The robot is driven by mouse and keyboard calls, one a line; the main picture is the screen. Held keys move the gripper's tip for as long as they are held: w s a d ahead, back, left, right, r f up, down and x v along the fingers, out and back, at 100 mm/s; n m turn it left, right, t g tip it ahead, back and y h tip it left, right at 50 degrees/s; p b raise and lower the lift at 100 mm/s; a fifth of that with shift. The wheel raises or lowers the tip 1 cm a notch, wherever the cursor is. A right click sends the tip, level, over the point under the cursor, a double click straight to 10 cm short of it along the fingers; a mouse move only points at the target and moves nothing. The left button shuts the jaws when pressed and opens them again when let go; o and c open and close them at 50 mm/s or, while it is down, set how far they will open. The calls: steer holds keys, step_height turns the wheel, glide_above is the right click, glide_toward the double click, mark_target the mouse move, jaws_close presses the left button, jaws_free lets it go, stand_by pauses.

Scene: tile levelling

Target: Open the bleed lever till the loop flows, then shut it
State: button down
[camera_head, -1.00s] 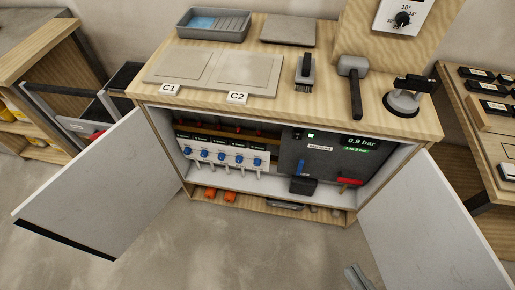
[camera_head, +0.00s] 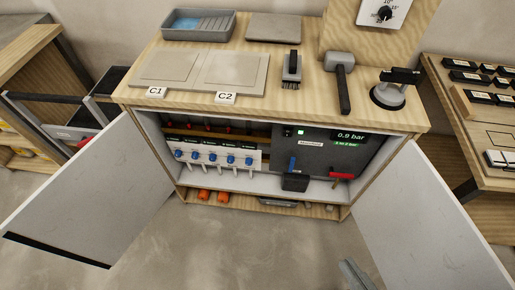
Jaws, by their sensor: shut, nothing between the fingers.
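Inside the open cabinet, a dark panel (camera_head: 318,158) carries a blue lever (camera_head: 292,164) that stands upright and a red lever (camera_head: 341,176) that lies about level. I cannot read which of them is the bleed lever. A display (camera_head: 350,137) on the panel reads 0.9 bar, with a smaller green line under it. A green light (camera_head: 300,132) is lit. To the left, a white manifold (camera_head: 215,157) has a row of blue knobs. A grey piece at the bottom edge looks like the tip of my gripper (camera_head: 354,274); it is shut and empty, well in front of the cabinet.
The left door (camera_head: 90,190) and right door (camera_head: 425,220) stand wide open. A black box (camera_head: 295,182) sits below the blue lever. The bench top holds tiles, a brush (camera_head: 291,68), a mallet (camera_head: 341,80) and a suction cup (camera_head: 390,95). The floor in front is clear.

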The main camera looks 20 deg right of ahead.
steer(key=shift+f, duration=0.1)
steer(key=w+d+f+n+g+h+b, duration=0.1)
steer(key=w+d+f+n+h+b, duration=0.1)
steer(key=w+d+f+n+b, duration=0.3)
steer(key=w+d+f+n+h+b, duration=0.2)
steer(key=w+d+f+n+b, duration=0.3)
steer(key=d+f+n, duration=0.8)
steer(key=w+d+f+n+g+h+b, duration=0.1)
steer(key=w+d+f+n+h+b, duration=0.2)
steer(key=f, duration=2.1)
steer(key=w+d+n+b, duration=0.3)
steer(key=w+d+n, duration=0.3)
steer(key=n, duration=0.3)
steer(key=shift+d+g, duration=0.3)
steer(key=shift+d, duration=0.05)
steer(key=shift+r, duration=0.1)
steer(key=shift+w, duration=0.15)
